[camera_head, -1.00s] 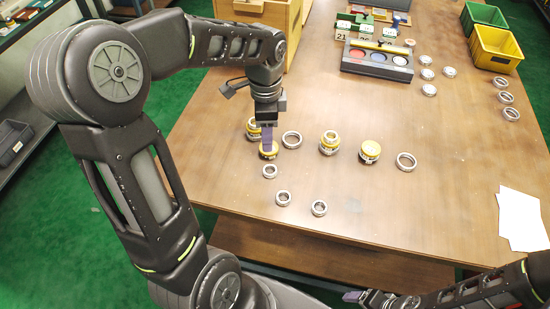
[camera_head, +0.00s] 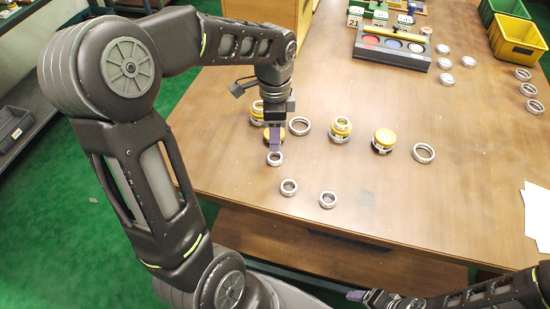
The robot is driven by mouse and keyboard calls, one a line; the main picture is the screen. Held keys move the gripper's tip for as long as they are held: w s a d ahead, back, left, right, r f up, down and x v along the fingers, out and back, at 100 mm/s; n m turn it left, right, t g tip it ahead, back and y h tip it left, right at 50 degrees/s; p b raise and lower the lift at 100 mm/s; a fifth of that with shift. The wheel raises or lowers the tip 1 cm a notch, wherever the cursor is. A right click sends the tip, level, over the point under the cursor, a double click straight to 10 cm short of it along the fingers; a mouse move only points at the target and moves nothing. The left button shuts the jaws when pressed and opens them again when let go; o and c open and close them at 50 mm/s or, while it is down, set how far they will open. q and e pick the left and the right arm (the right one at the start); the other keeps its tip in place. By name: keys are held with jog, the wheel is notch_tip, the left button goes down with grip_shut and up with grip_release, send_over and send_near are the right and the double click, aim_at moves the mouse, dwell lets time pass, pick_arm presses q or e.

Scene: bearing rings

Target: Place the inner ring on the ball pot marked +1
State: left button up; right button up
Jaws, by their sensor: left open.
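My left gripper (camera_head: 275,147) points down and is open, its fingertips at the far edge of a small silver inner ring (camera_head: 275,160). I cannot tell whether they touch. Two more small rings (camera_head: 289,187) (camera_head: 328,200) lie nearer the table's front edge.
A larger silver ring (camera_head: 424,153) lies right of the pots. A grey tray with coloured discs (camera_head: 393,50) stands at the back. Several rings lie at the right, near green and yellow bins (camera_head: 518,40). White paper (camera_head: 538,215) lies at the right edge.

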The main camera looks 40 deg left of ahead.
aim_at(275, 160)
pick_arm(q)
jog(key=shift+f, duration=1.25)
jog(key=shift+f, duration=0.1)
notch_tip(275, 160, down, 5)
jog(key=shift+d+f+p, duration=0.1)
jog(key=shift+p, duration=0.3)
jog(key=shift+c, duration=0.2)
grip_shut()
